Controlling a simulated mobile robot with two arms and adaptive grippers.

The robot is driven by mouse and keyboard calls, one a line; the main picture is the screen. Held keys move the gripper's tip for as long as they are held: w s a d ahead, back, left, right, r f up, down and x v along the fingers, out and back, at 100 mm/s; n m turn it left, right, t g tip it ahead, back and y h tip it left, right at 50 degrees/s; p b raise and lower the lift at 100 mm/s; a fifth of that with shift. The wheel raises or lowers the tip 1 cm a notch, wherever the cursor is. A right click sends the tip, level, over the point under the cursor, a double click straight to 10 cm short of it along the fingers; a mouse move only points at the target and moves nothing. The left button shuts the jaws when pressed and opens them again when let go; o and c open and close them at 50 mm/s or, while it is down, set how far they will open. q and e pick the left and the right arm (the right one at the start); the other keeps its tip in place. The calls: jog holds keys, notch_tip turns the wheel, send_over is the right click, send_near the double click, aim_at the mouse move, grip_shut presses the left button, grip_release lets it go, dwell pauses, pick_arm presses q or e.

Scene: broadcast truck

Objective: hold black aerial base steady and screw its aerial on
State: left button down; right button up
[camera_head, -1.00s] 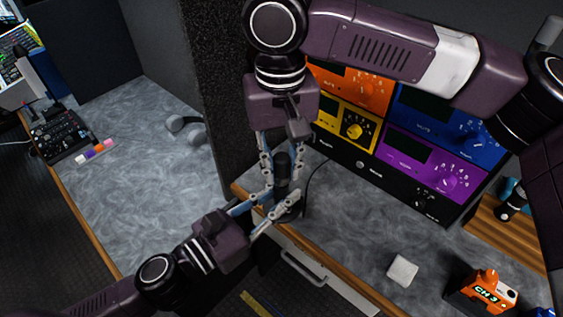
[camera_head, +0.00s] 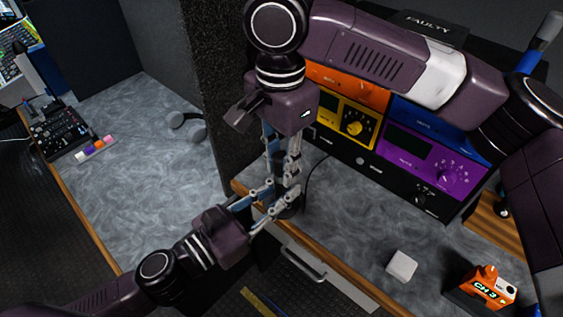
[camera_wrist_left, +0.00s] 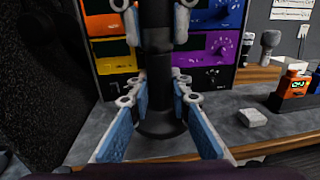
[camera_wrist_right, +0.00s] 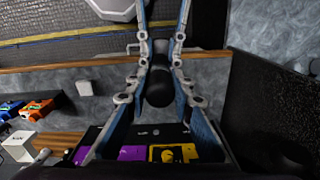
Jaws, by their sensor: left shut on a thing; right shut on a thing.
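The black aerial base (camera_wrist_left: 160,126) stands upright on the desk, with a round flared foot. My left gripper (camera_head: 268,203) comes in from the left and is shut around its lower stem. The black aerial (camera_wrist_left: 157,38) stands in line above the base; its rounded end also shows in the right wrist view (camera_wrist_right: 158,88). My right gripper (camera_head: 284,172) reaches down from above and is shut on the aerial, its fingers on either side. The fingers hide much of both parts in the head view. I cannot see whether thread shows at the joint.
A rack of coloured units (camera_head: 410,150) stands close behind, right of a dark foam-like partition (camera_head: 215,90). A white block (camera_head: 402,265) and an orange CH 3 device (camera_head: 488,287) lie to the right. The desk's wooden front edge (camera_head: 340,274) is close to my left gripper.

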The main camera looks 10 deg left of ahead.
aim_at(281, 155)
jog(key=m, duration=0.7)
jog(key=o, duration=0.9)
jog(key=shift+o, duration=0.2)
jog(key=shift+r, duration=2.25)
jog(key=shift+c, duration=0.4)
